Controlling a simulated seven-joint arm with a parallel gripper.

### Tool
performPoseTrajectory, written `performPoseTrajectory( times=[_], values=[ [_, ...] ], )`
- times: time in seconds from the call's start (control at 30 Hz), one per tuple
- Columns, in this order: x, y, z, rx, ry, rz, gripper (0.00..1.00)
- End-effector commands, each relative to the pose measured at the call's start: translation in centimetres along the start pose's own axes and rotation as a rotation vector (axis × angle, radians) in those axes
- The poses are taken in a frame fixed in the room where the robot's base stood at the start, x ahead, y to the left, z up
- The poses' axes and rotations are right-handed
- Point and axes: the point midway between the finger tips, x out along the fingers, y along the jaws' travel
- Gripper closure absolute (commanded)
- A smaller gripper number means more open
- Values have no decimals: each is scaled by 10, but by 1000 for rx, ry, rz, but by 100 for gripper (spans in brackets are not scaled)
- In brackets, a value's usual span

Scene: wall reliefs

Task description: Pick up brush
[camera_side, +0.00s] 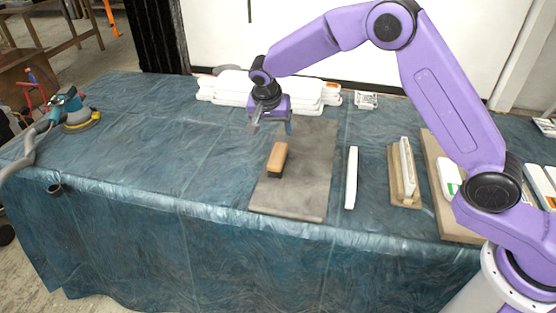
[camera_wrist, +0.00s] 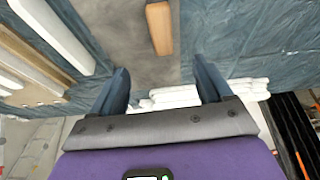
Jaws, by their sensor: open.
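The brush (camera_side: 277,159) is a small block with a light wooden top and a dark underside. It lies on a grey board on the table, and in the wrist view its wooden top (camera_wrist: 159,27) shows at the top middle. My gripper (camera_side: 270,127) is above the far part of the board, beyond the brush and apart from it. In the wrist view its two dark fingers (camera_wrist: 165,80) are spread wide with nothing between them.
The grey board (camera_side: 303,185) lies on the blue-covered table (camera_side: 180,150). A white bar (camera_side: 351,178) and a wooden holder (camera_side: 397,190) with a white piece stand to the right. White stacked pieces (camera_side: 235,86) lie behind. A sander (camera_side: 75,112) sits far left. The left-middle table is clear.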

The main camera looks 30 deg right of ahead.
Motion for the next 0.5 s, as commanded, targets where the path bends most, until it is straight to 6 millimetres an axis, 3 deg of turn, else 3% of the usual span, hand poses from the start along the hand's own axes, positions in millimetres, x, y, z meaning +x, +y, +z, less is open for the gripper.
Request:
performPoseTrajectory(
  times=[0.17, 0.5],
  values=[
    [12, -2, -4, 33, 7, 5, 21],
    [73, -1, -4, 31, 5, 7, 21]
  ],
)
